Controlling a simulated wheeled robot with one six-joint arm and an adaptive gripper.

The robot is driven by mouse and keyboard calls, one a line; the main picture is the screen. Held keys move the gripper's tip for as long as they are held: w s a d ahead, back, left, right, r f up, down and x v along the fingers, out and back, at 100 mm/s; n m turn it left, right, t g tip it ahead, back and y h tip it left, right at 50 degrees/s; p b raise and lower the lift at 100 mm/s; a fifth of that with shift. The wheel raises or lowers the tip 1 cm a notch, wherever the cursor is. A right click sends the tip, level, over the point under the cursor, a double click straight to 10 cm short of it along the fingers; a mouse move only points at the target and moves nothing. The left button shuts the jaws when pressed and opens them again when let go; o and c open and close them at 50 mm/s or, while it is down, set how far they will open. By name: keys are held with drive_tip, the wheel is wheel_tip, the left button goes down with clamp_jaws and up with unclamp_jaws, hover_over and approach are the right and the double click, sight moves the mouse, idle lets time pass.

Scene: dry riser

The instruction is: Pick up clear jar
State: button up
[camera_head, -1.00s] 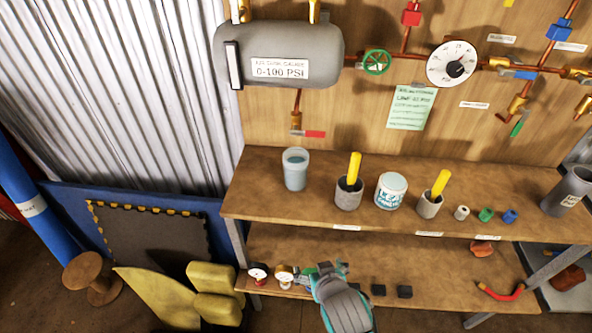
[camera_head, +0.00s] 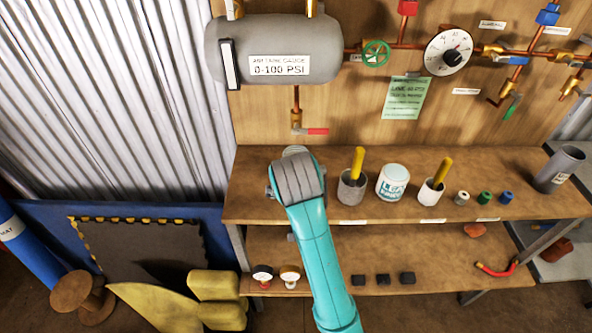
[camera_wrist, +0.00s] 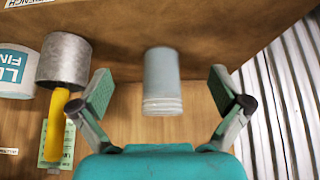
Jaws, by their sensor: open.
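The clear jar (camera_wrist: 162,80) is a pale grey-blue cylinder standing on the upper shelf (camera_head: 420,200). In the wrist view it is between the two green-padded fingers of my gripper (camera_wrist: 160,74), with a visible gap on each side. My gripper is open and empty. In the head view my teal arm and grey wrist reach up over the left part of the upper shelf and hide almost all of the jar.
Right of the jar's spot stand a grey cup with a yellow handle (camera_head: 352,188), a white labelled tub (camera_head: 391,182), a second cup with a yellow handle (camera_head: 431,192), and several small fittings. A grey tank (camera_head: 275,52) hangs above. Gauges lie on the lower shelf.

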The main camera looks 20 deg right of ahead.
drive_tip(key=w, duration=0.2)
drive_tip(key=w+d, duration=0.1)
drive_tip(key=w, duration=0.1)
drive_tip(key=w+d, duration=0.1)
drive_tip(key=w, duration=0.2)
drive_tip(key=shift+d, duration=0.2)
drive_tip(key=shift+w+d, duration=0.2)
drive_tip(key=shift+w, duration=0.4)
drive_tip(key=shift+w+d, duration=0.15)
drive_tip(key=shift+w, duration=0.4)
drive_tip(key=shift+x, duration=1.05)
drive_tip(key=shift+w+d+f, duration=0.1)
drive_tip(key=shift+w+f, duration=0.25)
drive_tip(key=shift+f, duration=0.05)
drive_tip(key=c, duration=1.4)
drive_tip(key=shift+r, duration=0.1)
